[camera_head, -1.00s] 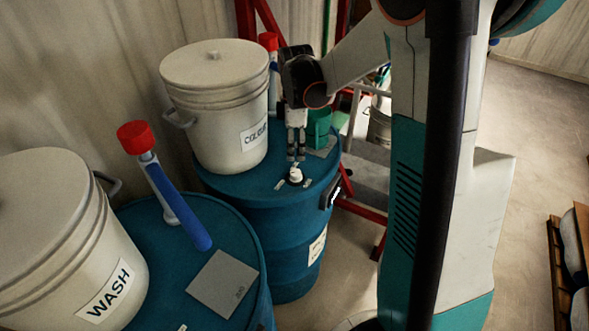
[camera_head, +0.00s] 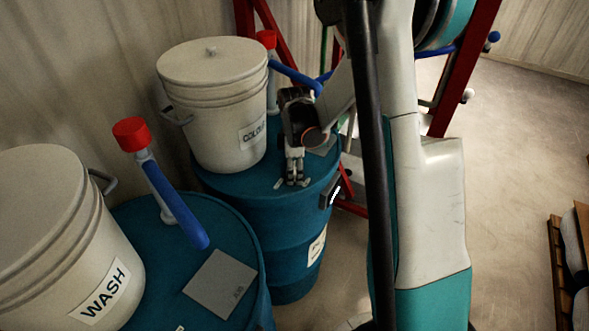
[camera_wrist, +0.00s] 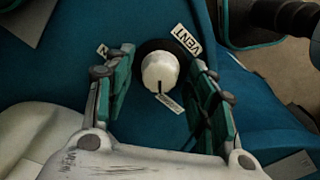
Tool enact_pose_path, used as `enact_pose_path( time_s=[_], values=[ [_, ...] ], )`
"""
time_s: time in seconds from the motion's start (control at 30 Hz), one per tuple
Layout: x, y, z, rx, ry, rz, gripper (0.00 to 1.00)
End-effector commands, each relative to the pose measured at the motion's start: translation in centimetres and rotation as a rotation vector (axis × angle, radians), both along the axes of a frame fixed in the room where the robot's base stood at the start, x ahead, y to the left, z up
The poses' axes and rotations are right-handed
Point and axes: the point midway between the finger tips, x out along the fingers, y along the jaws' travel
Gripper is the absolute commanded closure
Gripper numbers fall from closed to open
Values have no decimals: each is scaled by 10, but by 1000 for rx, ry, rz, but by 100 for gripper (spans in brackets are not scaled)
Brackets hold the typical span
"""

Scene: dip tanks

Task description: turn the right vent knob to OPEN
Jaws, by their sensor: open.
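The vent knob (camera_wrist: 159,69) is white and round on a black base, set on the blue drum top (camera_wrist: 60,75). Its dark pointer line faces down toward a small label (camera_wrist: 168,103), whose text I cannot read. A VENT label (camera_wrist: 186,39) lies at its upper right and another small label (camera_wrist: 103,50) at its left. My gripper (camera_wrist: 161,68) is open, one teal-padded finger on each side of the knob, with gaps visible. In the head view my gripper (camera_head: 293,181) is down at the right drum (camera_head: 285,245) and hides the knob.
A white bucket (camera_head: 205,130) stands on the right drum behind my gripper. On the near-left drum (camera_head: 225,230) are the WASH bucket (camera_head: 55,225), a red-capped pipe with a blue handle (camera_head: 172,205) and a grey plate (camera_head: 221,284). A red frame (camera_head: 465,75) stands behind.

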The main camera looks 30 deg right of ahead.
Motion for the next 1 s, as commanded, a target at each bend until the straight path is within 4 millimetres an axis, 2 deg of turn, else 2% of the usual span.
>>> enact_pose_path(
  time_s=[0.03, 0.2, 0.23, 0.67, 1.0],
  values=[
    [0, 0, 0, 0, 0, 0, 51],
    [0, 0, 0, 0, 0, 0, 90],
    [0, 0, 0, 0, 0, 0, 93],
    [0, 0, -1, 0, 0, -58, 93],
    [0, 0, -2, 0, 0, -306, 93]
  ],
)
